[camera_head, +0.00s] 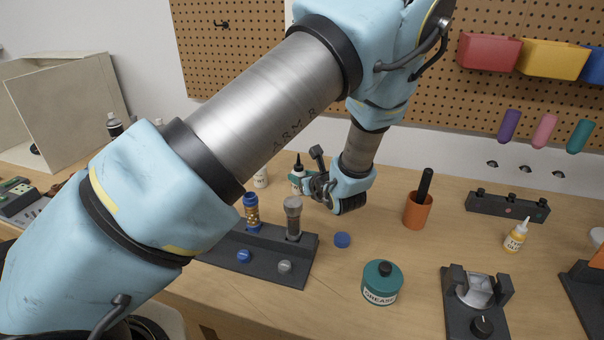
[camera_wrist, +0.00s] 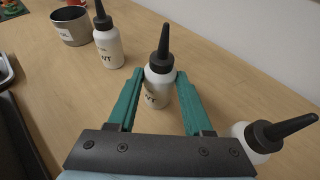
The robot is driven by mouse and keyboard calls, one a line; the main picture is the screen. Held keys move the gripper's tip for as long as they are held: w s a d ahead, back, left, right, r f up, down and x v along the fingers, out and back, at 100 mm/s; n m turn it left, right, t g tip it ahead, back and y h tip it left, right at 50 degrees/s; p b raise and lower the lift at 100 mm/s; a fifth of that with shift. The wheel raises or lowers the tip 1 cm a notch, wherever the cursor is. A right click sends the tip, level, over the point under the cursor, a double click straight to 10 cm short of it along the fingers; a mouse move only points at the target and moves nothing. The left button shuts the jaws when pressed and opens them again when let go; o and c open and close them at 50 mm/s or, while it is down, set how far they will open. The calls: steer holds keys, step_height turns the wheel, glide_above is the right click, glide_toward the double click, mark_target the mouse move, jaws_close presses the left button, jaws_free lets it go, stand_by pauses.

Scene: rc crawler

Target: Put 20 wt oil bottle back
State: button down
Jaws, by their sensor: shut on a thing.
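My gripper (camera_wrist: 158,78) is shut on a white bottle (camera_wrist: 157,92) with a black pointed cap, its green fingers on either side of the body. The bottle stands upright at the table; I cannot tell whether its base touches the surface. The label is partly turned away and its number is not readable. In the head view, the held bottle (camera_head: 298,170) shows beside my gripper (camera_head: 304,184). A similar white bottle (camera_wrist: 109,48) marked "WT" stands to its left, and another white bottle (camera_wrist: 255,141) is at the lower right in the wrist view.
A metal cup (camera_wrist: 73,27) stands beyond the left bottle. In the head view, a dark rack (camera_head: 262,262) with two shock absorbers stands nearer me. A green grease jar (camera_head: 381,283) and an orange cup (camera_head: 417,212) are to the right. A pegboard (camera_head: 230,60) closes the back.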

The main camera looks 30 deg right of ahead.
steer(key=c, duration=0.8)
jaws_free()
steer(key=shift+f, duration=0.15)
steer(key=o, duration=0.5)
steer(key=shift+r, duration=0.25)
steer(key=b+v, duration=0.3)
steer(key=v, duration=0.9)
steer(key=shift+f+b, duration=0.1)
steer(key=shift+b, duration=0.3)
